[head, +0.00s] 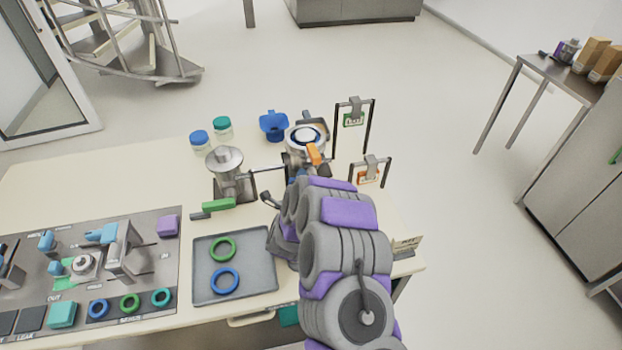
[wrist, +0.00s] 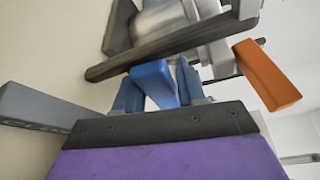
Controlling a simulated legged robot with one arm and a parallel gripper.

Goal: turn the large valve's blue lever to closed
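The large valve (head: 303,160) is a metal fitting with a round top at the back of the table, just beyond my arm. An orange handle (head: 314,153) sits on it and also shows in the wrist view (wrist: 266,76). In the wrist view the blue lever (wrist: 152,80) lies between the two blue fingers of my gripper (wrist: 158,92), under a dark bar (wrist: 170,45). The fingers are apart, one on each side of the lever; whether both press on it I cannot tell. In the head view my arm hides the gripper and most of the lever.
A smaller metal valve (head: 226,175) with a green handle (head: 218,205) stands to the left. A grey tray (head: 205,260) holds green and blue rings. Two framed tags (head: 354,118) (head: 370,172) stand to the right. Blue- and green-lidded jars (head: 200,140) and a blue part (head: 273,125) stand behind.

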